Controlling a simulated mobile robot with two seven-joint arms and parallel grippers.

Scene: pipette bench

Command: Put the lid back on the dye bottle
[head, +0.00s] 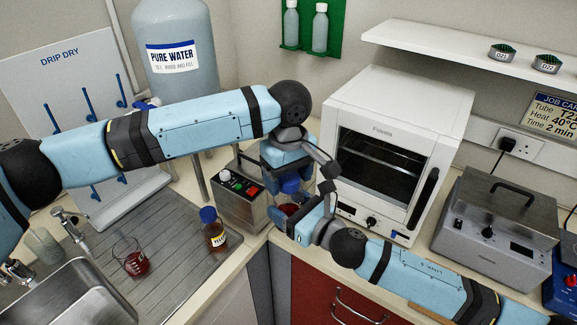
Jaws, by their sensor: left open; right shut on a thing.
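A bottle of dark red dye (290,209) is at the middle of the head view, at the counter corner. My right gripper (288,215) is shut on it from the lower right and hides much of it. A round blue lid (289,186) shows at the bottle's top. I cannot tell whether it is seated or just above the neck. My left gripper (285,168) is open directly above the lid, pointing down. Its fingers hide part of the lid's surroundings. A second bottle, with amber liquid and a blue lid (209,215), stands upright to the left.
A metal control box (238,198) stands close left of the grippers, and a white oven (400,110) close right. A beaker of red liquid (132,262) stands on the draining board (165,285) by the sink. A grey metal unit (495,225) stands far right.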

